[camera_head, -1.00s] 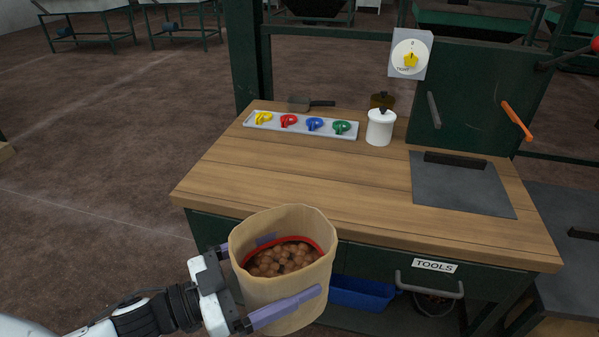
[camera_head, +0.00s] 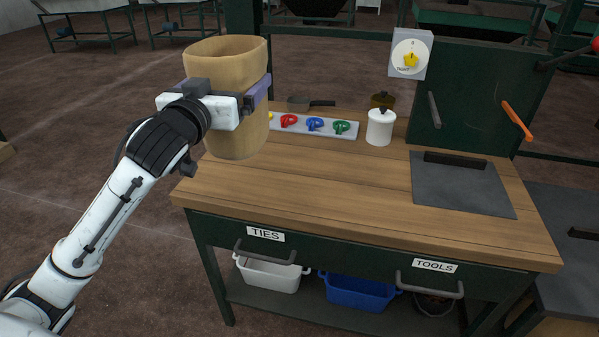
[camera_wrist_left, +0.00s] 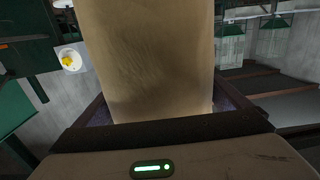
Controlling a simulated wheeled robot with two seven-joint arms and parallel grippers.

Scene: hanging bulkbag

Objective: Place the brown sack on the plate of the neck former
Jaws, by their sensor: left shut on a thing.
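The brown sack (camera_head: 236,135) is open-topped and upright, held in the air over the bench's left end. Its contents are hidden from this angle. My left gripper (camera_head: 257,93) is shut around it, one finger showing along its near right side. In the left wrist view the sack (camera_wrist_left: 150,60) fills the middle between the fingers. A flat grey plate (camera_head: 465,195) with a dark slot block at its back lies on the bench's right part, before a green upright panel (camera_head: 465,75); it looks like the neck former's plate. It is bare and well apart from the sack. My right gripper is not in view.
An orange lever (camera_head: 517,122) juts from the panel. The wooden top (camera_head: 330,190) is clear in front.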

